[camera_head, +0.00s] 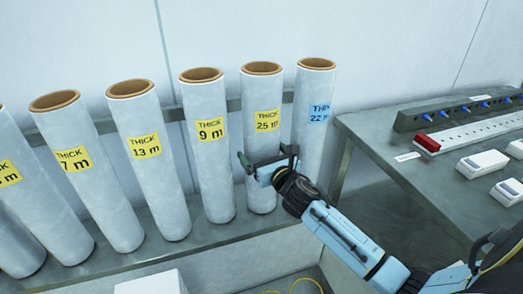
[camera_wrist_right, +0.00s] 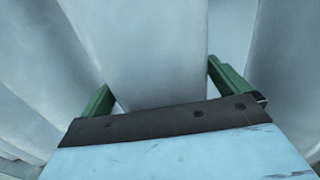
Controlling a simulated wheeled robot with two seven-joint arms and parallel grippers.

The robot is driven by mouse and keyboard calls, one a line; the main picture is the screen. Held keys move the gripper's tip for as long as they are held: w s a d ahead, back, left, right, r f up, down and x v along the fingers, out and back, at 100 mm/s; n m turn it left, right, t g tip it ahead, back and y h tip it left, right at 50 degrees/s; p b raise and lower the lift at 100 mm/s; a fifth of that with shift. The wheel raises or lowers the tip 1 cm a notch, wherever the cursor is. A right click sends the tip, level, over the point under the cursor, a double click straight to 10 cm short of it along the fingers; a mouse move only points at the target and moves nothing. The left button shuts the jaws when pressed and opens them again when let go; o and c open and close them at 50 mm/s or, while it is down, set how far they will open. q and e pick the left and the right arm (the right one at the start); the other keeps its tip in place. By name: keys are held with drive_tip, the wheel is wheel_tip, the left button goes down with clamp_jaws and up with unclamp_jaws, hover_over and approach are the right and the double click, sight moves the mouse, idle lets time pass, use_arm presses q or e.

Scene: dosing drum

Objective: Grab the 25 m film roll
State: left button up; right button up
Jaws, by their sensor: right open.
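The 25 m film roll (camera_head: 262,140) stands upright on the shelf in the head view, with a yellow "THICK 25 m" label. My right gripper (camera_head: 268,160) is open at its lower middle, below the label. One finger is near each side of the roll, and the gripper hides part of it. In the right wrist view a pale roll surface (camera_wrist_right: 155,50) lies between the open green fingers (camera_wrist_right: 160,88). I cannot tell whether the fingers touch it. My left gripper is not in view.
The 9 m roll (camera_head: 211,150) stands close on the left and the 22 m roll (camera_head: 311,95) close on the right. The 13 m (camera_head: 150,165) and 7 m (camera_head: 85,170) rolls stand further left. A grey table (camera_head: 385,150) with a rail, a red block (camera_head: 427,144) and white boxes is at right.

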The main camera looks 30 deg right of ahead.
drive_tip(key=shift+w, duration=0.35)
drive_tip(key=c, duration=1.7)
drive_tip(key=shift+r, duration=0.3)
drive_tip(key=shift+c, duration=0.3)
drive_tip(key=shift+w, duration=0.1)
